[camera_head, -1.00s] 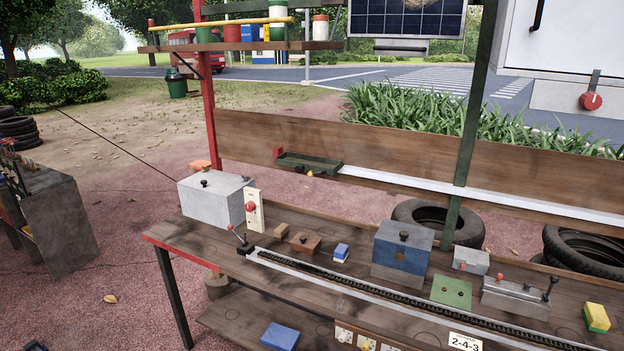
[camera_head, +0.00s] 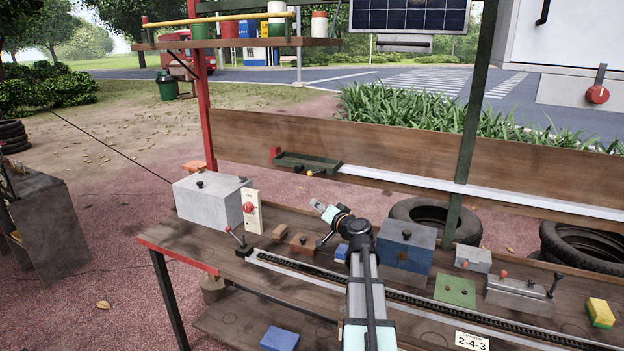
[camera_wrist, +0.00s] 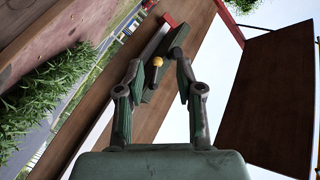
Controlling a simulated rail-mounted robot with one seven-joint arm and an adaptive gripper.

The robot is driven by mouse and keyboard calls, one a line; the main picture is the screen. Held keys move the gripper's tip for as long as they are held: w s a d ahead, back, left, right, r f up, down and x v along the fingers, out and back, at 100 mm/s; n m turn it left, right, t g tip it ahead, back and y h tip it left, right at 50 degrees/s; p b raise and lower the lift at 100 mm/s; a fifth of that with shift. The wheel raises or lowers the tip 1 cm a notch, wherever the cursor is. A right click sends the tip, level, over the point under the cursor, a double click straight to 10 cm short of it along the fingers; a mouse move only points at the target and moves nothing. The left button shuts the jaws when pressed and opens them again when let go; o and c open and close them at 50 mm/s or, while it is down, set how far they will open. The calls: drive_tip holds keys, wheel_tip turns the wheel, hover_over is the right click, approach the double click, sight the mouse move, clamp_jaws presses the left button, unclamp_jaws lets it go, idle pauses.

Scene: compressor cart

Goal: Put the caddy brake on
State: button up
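The caddy looks to be the long dark green tray (camera_head: 322,164) on the white rail along the back board. A red block (camera_head: 276,153) is at its left end, and a yellow knob (camera_head: 309,173) is low on its front side. I cannot tell which part is the brake. My gripper (camera_wrist: 159,66) is open and empty, its fingers framing the yellow knob in the picture. In the head view my gripper (camera_head: 322,207) is in front of and below the caddy, apart from it.
The bench below holds a grey box (camera_head: 208,207), a white panel with a red knob (camera_head: 249,209), a blue-grey box (camera_head: 404,254) and a black chain track (camera_head: 440,304). A green post (camera_head: 467,140) stands right of the caddy. Air before the back board is open.

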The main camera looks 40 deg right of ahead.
drive_tip(key=s+d+r+m+h, duration=0.1)
drive_tip(key=s+d+r, duration=0.1)
drive_tip(key=d+r, duration=0.2)
drive_tip(key=p, duration=0.5)
approach(311, 175)
drive_tip(key=shift+t+h, duration=0.3)
drive_tip(key=shift+t, duration=0.1)
drive_tip(key=x, duration=0.6)
drive_tip(key=f+x, duration=0.1)
drive_tip(key=x, duration=0.2)
drive_tip(key=shift+w+a, duration=0.1)
drive_tip(key=shift+w, duration=0.05)
clamp_jaws()
